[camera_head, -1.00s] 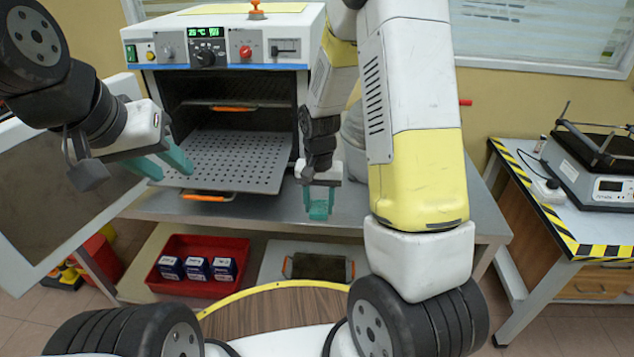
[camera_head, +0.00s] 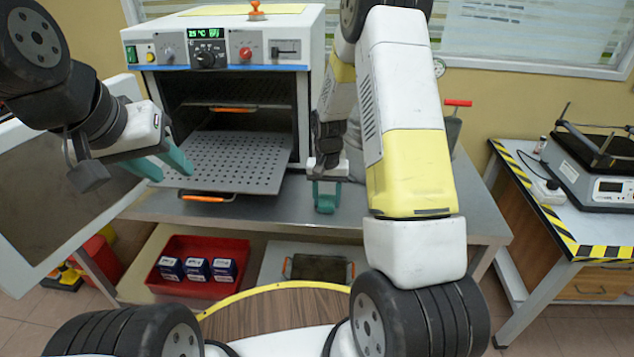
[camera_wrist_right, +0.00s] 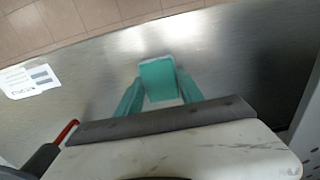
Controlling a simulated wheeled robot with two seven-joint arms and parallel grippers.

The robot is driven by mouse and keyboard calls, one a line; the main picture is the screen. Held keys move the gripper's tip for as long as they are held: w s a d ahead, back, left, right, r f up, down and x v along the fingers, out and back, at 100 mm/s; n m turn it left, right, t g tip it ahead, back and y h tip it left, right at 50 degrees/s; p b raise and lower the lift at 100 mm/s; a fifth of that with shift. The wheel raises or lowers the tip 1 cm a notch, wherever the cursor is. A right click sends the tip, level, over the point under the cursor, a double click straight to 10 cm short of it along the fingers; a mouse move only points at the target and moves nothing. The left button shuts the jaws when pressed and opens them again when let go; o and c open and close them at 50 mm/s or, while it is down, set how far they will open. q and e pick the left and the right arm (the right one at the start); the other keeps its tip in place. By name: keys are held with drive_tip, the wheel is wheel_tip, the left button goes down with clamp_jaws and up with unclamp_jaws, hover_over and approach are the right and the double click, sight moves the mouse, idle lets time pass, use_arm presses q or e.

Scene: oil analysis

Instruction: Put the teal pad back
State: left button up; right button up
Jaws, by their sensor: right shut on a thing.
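My right gripper (camera_head: 326,196) is shut on the teal pad (camera_wrist_right: 158,78). In the right wrist view the pad sits between the two teal fingertips, above or at the grey metal table; I cannot tell if it touches. In the head view the pad cannot be told apart from the teal fingers. My left gripper (camera_head: 168,168) is open and empty, its two teal fingers apart in front of the oven's pulled-out perforated shelf (camera_head: 228,160).
The oven (camera_head: 225,60) stands open on the steel table (camera_head: 265,210), its door at the left. A red tray (camera_head: 205,246) with several small boxes is on the lower shelf. A red-handled item (camera_head: 457,103) stands behind my right arm. A label (camera_wrist_right: 28,79) lies on the table.

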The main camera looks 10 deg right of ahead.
drive_tip(key=shift+f, duration=0.1)
drive_tip(key=o, duration=1.3)
wheel_tip(320, 180, up, 12)
wheel_tip(320, 180, up, 10)
drive_tip(key=t, duration=0.2)
hover_over(327, 200)
drive_tip(key=s, duration=0.5)
drive_tip(key=s+r+n+t, duration=0.1)
drive_tip(key=s+r, duration=0.2)
drive_tip(key=s, duration=0.3)
drive_tip(key=s+a+r+n+t+y, duration=0.1)
drive_tip(key=s+r, duration=0.2)
drive_tip(key=s, duration=0.4)
drive_tip(key=s+a+r+n+t+y, duration=0.1)
drive_tip(key=s+r+t, duration=0.1)
drive_tip(key=s+r, duration=0.2)
drive_tip(key=shift+s+a+n, duration=0.15)
drive_tip(key=shift+s+n, duration=0.25)
drive_tip(key=shift+s, duration=0.75)
